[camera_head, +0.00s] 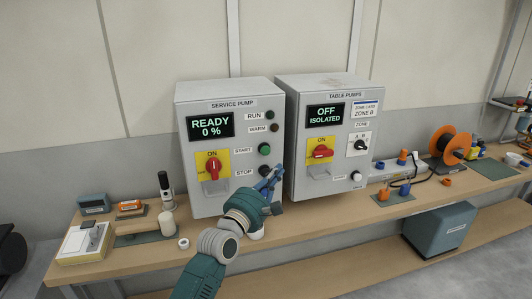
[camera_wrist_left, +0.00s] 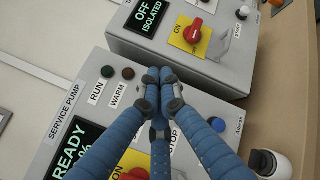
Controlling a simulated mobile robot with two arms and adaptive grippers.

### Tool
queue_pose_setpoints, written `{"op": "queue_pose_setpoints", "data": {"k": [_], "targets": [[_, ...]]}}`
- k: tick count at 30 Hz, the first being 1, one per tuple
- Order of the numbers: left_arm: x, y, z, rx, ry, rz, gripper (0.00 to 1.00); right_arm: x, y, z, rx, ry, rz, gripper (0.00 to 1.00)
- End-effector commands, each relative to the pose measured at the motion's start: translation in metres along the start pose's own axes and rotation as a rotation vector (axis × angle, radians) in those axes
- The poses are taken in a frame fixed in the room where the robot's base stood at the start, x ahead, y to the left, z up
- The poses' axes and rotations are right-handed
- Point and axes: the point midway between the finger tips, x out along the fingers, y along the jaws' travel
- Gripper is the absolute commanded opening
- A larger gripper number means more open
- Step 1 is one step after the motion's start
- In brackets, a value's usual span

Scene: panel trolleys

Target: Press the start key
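The service pump cabinet (camera_head: 228,104) stands on the bench, its display (camera_head: 210,125) reading READY 0 %. The green start key (camera_head: 264,149) is on its right side, beside the START label. The black stop key (camera_head: 265,169) is just below, partly behind my fingers. My left gripper (camera_head: 273,174) has its blue fingers in front of the panel near these keys. In the left wrist view the fingertips (camera_wrist_left: 160,75) are together with nothing between them. Contact with the panel cannot be told. My right gripper is not in view.
The table pumps cabinet (camera_head: 322,91) stands close on the right, its display reading OFF ISOLATED. A red rotary switch (camera_head: 213,167) is left of the start key. The RUN lamp (camera_head: 270,115) and WARM lamp (camera_head: 275,128) are above. An orange reel (camera_head: 450,144) stands farther right.

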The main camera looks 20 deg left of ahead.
Motion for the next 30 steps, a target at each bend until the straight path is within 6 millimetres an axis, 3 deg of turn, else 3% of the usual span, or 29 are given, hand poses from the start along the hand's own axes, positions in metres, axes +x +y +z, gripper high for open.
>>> {"op": "queue_pose_setpoints", "data": {"k": [13, 24, 30], "targets": [[0.004, 0.002, -0.003, 0.001, -0.002, 0.001, 0.00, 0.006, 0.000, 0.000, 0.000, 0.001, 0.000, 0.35], [0.036, 0.024, -0.031, 0.005, -0.002, 0.001, 0.00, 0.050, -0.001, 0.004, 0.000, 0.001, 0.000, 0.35], [0.053, 0.037, -0.041, 0.001, -0.001, 0.000, 0.00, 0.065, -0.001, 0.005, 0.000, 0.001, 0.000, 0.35]]}}
